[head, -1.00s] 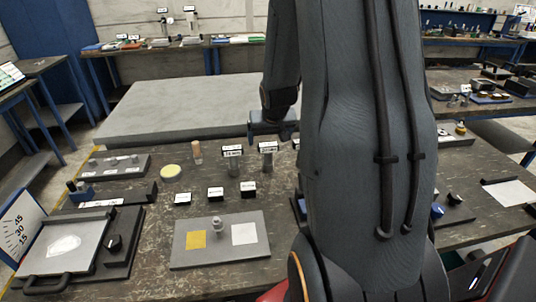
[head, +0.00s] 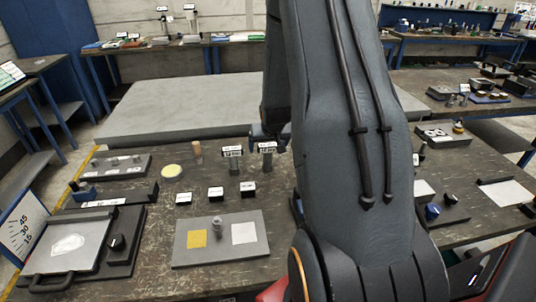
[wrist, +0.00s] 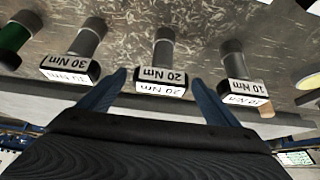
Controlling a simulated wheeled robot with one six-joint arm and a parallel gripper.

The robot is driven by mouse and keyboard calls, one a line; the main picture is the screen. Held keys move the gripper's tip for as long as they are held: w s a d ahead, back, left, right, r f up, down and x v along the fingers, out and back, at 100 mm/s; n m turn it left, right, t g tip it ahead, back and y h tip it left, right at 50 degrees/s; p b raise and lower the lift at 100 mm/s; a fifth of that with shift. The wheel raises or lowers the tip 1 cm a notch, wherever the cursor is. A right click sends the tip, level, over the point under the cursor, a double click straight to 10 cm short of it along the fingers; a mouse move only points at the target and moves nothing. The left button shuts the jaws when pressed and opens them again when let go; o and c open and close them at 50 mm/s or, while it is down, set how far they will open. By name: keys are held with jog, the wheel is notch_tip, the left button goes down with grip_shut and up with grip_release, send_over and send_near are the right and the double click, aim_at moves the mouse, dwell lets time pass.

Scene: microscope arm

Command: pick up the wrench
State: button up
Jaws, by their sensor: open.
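Grey upright posts with white labelled heads look like torque wrenches. In the head view two of these pieces show, the left one (head: 233,155) and the right one (head: 268,152), with my gripper (head: 268,135) just above the right one. My arm hides the third.
Several small labelled blocks (head: 216,193) and a grey plate with coloured squares (head: 220,257) lie nearer. A large grey slab (head: 190,105) lies behind.

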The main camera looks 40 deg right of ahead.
jog(key=c, duration=1.4)
jog(key=shift+c, duration=1)
jog(key=shift+r, duration=0.1)
